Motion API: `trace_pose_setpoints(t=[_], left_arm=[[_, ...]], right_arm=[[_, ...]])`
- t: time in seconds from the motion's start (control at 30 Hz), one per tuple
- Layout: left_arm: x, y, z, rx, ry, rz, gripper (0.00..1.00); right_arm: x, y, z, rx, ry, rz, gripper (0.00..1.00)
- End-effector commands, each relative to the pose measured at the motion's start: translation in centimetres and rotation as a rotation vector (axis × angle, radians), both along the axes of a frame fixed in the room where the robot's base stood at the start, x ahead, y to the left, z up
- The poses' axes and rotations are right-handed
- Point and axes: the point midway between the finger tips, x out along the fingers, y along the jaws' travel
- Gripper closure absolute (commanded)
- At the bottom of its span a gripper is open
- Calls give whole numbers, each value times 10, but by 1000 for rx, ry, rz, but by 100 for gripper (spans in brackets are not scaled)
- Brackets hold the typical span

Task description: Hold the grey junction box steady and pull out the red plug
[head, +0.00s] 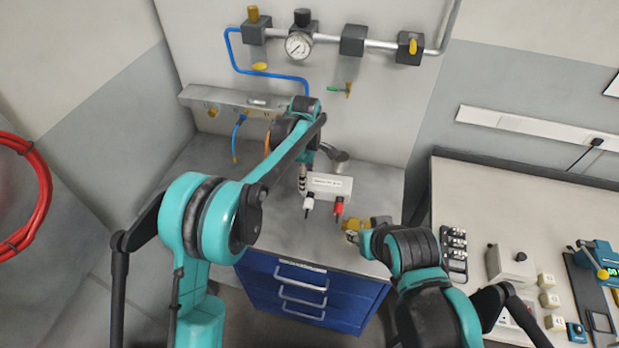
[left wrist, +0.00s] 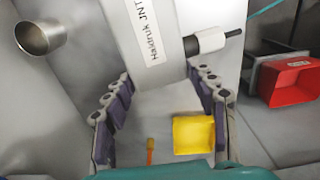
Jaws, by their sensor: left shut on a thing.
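The junction box (head: 329,186) is a pale grey box with a white label, standing on the grey worktop in the head view. The red plug (head: 338,208) sits at its near side, at the right. A white plug (head: 308,204) sits at the left of that side. My left gripper (head: 303,178) is at the box's left end. In the left wrist view its fingers (left wrist: 163,115) are on both sides of the box (left wrist: 150,40), shut on it. The white plug (left wrist: 210,43) shows there; I cannot make out the red plug.
Yellow parts (head: 380,221) lie on the worktop by my right arm. A blue drawer cabinet (head: 310,290) is below. Pipes with a gauge (head: 299,45) run along the back panel. A bench (head: 520,205) with tools stands at the right.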

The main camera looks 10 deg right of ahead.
Motion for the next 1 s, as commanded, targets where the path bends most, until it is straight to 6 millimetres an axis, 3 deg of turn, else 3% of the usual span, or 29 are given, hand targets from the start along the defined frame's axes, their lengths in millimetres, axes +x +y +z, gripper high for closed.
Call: trace_pose_setpoints(t=[1.0], left_arm=[[41,75,0,0,0,2,100]], right_arm=[[0,0,-1,0,0,0,60]])
